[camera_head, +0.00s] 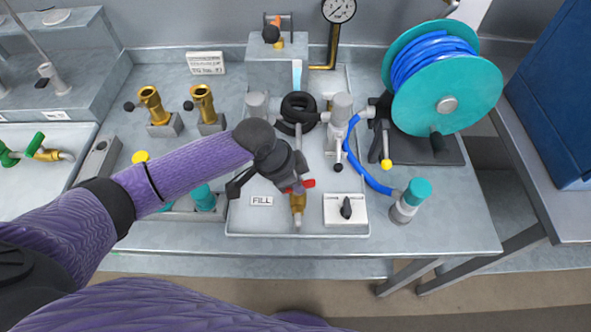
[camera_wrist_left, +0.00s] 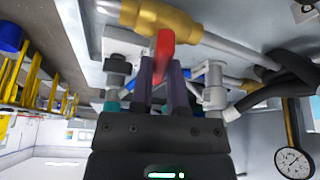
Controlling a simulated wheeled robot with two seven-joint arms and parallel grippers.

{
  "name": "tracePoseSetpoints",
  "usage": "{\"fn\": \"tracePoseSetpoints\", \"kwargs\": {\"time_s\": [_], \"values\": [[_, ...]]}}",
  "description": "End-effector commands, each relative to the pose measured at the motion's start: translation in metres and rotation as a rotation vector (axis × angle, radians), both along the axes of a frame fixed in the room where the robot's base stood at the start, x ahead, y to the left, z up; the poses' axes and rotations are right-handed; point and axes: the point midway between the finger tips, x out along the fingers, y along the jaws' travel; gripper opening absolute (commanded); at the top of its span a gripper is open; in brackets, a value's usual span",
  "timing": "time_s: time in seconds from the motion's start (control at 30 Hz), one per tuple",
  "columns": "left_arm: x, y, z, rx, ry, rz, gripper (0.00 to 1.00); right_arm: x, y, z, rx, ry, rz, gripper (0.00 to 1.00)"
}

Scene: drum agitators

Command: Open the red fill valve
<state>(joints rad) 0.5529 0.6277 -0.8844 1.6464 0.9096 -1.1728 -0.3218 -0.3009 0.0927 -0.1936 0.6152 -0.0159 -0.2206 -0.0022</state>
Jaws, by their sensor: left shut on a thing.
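The red fill valve handle (camera_head: 309,184) shows as a small red tip beside my left gripper (camera_head: 297,186) in the head view. In the left wrist view the red handle (camera_wrist_left: 164,50) stands between the fingers of my left gripper (camera_wrist_left: 162,78), which is shut on it. The brass valve body (camera_head: 298,204) sits on the pipe just in front of the gripper, right of the FILL label (camera_head: 262,201). It also shows as a brass fitting (camera_wrist_left: 168,20) at the top of the wrist view. The gripper hides most of the handle in the head view. My right gripper is not in view.
A white box with a black knob (camera_head: 346,208) stands close right of the valve. A grey fitting (camera_head: 341,108) and a black coiled hose (camera_head: 298,108) stand behind. A teal reel with blue hose (camera_head: 447,95) is at the right. The tray's front rim (camera_head: 290,235) is clear.

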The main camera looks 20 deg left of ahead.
Motion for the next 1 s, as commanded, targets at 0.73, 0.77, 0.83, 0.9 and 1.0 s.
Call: {"fn": "tracePoseSetpoints", "kwargs": {"time_s": [0.73, 0.77, 0.83, 0.9, 1.0], "values": [[-0.002, -0.004, 0.005, -0.003, 0.004, 0.709, 0.00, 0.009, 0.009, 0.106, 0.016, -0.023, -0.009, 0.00], [-0.002, -0.004, 0.005, -0.002, 0.004, 0.737, 0.00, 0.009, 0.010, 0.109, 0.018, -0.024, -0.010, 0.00], [-0.002, -0.004, 0.004, -0.003, 0.003, 0.805, 0.00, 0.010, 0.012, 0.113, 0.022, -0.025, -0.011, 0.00], [-0.002, -0.004, 0.004, -0.004, 0.003, 0.870, 0.00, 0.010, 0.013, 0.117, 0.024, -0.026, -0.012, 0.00], [-0.002, -0.005, 0.003, -0.004, 0.003, 0.957, 0.00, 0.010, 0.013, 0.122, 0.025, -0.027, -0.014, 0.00]]}}
